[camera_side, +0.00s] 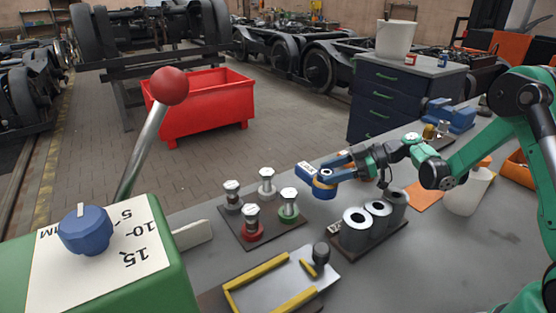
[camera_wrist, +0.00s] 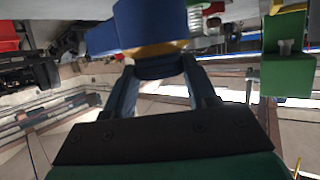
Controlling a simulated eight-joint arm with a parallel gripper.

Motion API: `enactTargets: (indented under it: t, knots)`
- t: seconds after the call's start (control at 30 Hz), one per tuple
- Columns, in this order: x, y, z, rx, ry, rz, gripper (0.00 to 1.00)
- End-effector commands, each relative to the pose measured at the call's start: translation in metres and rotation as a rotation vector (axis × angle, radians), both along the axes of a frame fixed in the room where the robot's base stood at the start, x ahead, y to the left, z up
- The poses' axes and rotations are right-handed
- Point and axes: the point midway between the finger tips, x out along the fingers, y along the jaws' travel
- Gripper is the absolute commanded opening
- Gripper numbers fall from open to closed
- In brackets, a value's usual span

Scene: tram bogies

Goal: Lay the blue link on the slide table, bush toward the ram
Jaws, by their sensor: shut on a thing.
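My gripper (camera_side: 334,170) is shut on the blue link (camera_side: 306,171) and holds it above the bench, between the post stand and the grey cylinders. The link has a white label on its left end and a tan ring near its lower right part. In the wrist view, the blue link (camera_wrist: 150,22) lies across the fingertips of my gripper (camera_wrist: 162,75), with a yellowish band under it. The slide table (camera_side: 278,284) is a silver plate with yellow rails at the front, with nothing lying on it. I cannot clearly tell the ram; a pale grey bar (camera_side: 193,235) sticks out beside the green machine.
The green machine (camera_side: 190,283) with a red-knobbed lever (camera_side: 169,86) stands at left. A dark stand (camera_side: 264,233) carries several coloured posts. Grey cylinders (camera_side: 354,229) stand on a dark base right of it. A black knob (camera_side: 321,253) rises at the slide table's right corner.

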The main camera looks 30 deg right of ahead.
Motion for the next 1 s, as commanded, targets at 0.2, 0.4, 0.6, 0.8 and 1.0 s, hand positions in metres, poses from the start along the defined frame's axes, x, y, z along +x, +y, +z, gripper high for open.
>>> enactTargets:
  t: [0.2, 0.4, 0.6, 0.8, 1.0]
  knots:
    - [0.0, 0.0, -0.026, 0.002, -0.001, 0.0, 0.0]
    - [0.0, 0.0, -0.031, 0.002, -0.001, 0.0, 0.0]
    - [0.0, 0.0, -0.032, 0.002, -0.001, 0.0, 0.0]
    - [0.0, 0.0, -0.032, 0.0, 0.0, 0.0, 0.82]
    - [0.0, 0.0, -0.032, 0.0, 0.0, 0.0, 0.82]
